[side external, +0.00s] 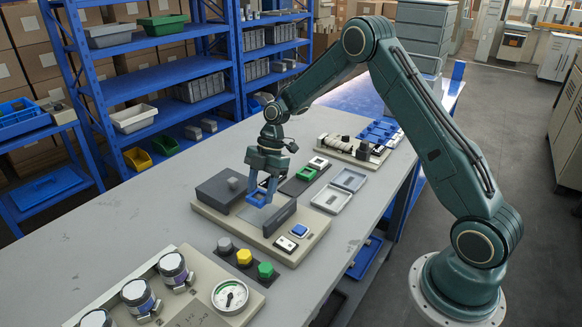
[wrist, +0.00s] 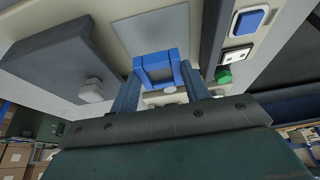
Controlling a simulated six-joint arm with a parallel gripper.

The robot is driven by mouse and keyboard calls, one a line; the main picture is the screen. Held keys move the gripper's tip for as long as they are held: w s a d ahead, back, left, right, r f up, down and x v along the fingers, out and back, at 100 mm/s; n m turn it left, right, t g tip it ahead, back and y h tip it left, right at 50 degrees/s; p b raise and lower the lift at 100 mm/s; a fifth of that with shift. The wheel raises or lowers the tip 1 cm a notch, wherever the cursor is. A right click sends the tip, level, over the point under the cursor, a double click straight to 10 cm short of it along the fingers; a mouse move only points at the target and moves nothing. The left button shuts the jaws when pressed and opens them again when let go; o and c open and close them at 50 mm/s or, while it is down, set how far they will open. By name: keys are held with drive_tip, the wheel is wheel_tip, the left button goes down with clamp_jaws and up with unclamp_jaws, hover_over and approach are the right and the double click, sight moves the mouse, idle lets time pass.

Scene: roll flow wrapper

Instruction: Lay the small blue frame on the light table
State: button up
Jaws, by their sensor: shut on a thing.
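The small blue frame (side external: 256,199) is held between the fingers of my gripper (side external: 262,190). It also shows in the wrist view (wrist: 157,57), upright between the two blue fingers (wrist: 160,88). The light table appears to be the pale square panel (side external: 252,214) set in a beige base, also in the wrist view (wrist: 145,32). The frame is over or beside the panel's far edge in the side view. I cannot tell whether its lower edge touches. My gripper points down and is shut on the frame.
A dark grey box (side external: 220,190) with a knob stands left of the panel, and a dark upright bar (side external: 281,217) stands right. A blue button (side external: 299,230) sits beyond the bar. Grey trays (side external: 330,199), a gauge (side external: 230,296) and coloured knobs (side external: 244,257) lie nearby.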

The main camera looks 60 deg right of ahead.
sight(264, 192)
drive_tip(key=shift+f, duration=1.95)
drive_tip(key=shift+f, duration=0.15)
drive_tip(key=o, duration=0.9)
drive_tip(key=shift+o, duration=0.2)
drive_tip(key=v, duration=1.2)
drive_tip(key=shift+r, duration=0.25)
